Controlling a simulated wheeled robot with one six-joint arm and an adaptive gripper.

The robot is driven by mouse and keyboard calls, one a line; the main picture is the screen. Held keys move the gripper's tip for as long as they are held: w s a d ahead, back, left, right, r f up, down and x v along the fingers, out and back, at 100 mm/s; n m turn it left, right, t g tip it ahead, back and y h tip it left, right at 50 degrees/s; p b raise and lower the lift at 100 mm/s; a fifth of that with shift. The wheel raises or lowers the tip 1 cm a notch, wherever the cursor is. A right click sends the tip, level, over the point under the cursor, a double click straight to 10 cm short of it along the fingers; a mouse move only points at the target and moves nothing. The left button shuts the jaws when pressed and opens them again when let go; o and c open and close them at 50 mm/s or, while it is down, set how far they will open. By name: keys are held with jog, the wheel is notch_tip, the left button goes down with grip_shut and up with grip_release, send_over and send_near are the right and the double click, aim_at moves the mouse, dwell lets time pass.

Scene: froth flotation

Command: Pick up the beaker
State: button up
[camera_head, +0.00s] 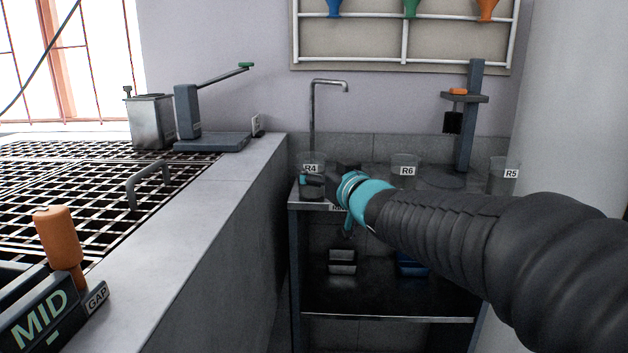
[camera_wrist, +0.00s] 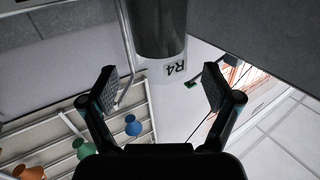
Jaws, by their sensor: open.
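A clear beaker labelled R4 (camera_head: 313,160) stands on the bench in the head view, below the tap. Two more clear beakers, R6 (camera_head: 405,168) and R5 (camera_head: 505,174), stand farther right. My gripper (camera_head: 316,183) is in front of R4 and hides its lower part. In the wrist view, which is turned upside down, my gripper (camera_wrist: 160,84) is open with nothing between its fingertips. Beaker R4 (camera_wrist: 160,35) lies beyond the gap between them, near the top edge, with its label facing me. I cannot tell the exact distance.
A dark stand (camera_head: 466,130) rises between R6 and R5. The tap (camera_head: 313,110) stands behind R4. The bench's lower shelf (camera_head: 385,300) holds small trays.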

jog(key=x, duration=0.5)
jog(key=shift+a, duration=0.1)
jog(key=c, duration=1.2)
jog(key=shift+c, duration=0.2)
